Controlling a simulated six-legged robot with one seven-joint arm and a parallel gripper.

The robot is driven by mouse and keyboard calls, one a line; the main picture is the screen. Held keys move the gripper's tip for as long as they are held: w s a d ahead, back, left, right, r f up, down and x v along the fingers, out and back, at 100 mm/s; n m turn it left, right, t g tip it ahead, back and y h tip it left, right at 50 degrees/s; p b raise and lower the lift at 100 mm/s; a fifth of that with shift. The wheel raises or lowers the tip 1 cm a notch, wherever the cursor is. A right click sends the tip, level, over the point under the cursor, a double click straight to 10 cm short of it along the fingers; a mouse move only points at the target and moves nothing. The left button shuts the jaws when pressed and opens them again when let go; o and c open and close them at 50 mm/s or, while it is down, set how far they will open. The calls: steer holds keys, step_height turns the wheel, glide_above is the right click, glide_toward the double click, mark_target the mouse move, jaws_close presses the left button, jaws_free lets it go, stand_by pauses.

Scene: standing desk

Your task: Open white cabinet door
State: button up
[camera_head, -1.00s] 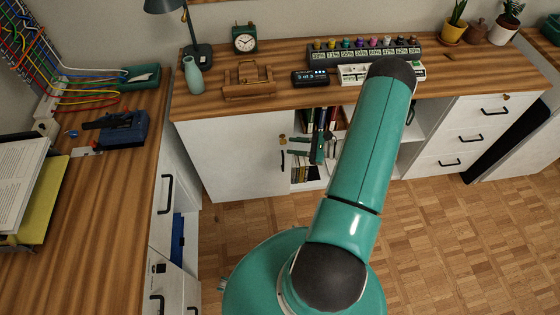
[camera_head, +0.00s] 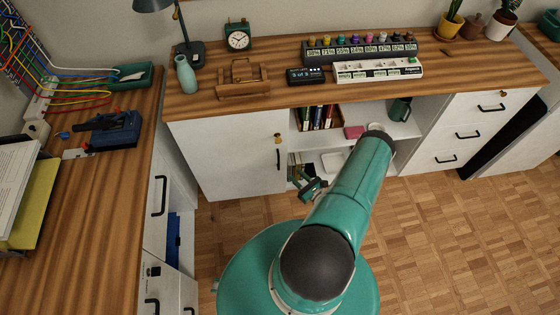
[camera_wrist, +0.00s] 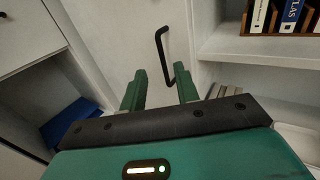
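The white cabinet door (camera_head: 225,150) is under the back desk, left of the open shelves, and looks closed. Its black bar handle (camera_head: 278,155) is upright near the door's right edge, with a small brass lock above it. My gripper (camera_head: 310,186) is low in front of the shelves, just right of and below the handle. In the wrist view my gripper (camera_wrist: 160,88) has its two green fingers apart with nothing between them. The black handle (camera_wrist: 163,55) stands beyond them, its lower end between the fingertips in the picture. I cannot tell any contact.
Open shelves (camera_head: 335,140) with books and a green mug (camera_head: 399,109) lie right of the door. White drawers (camera_head: 465,130) stand farther right. The left desk (camera_head: 90,220) has a cabinet with black handles. Wood floor (camera_head: 450,230) is clear at right.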

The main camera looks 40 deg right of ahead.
steer(key=w, duration=1)
steer(key=shift+w, duration=0.1)
steer(key=shift+c, duration=0.2)
jaws_close()
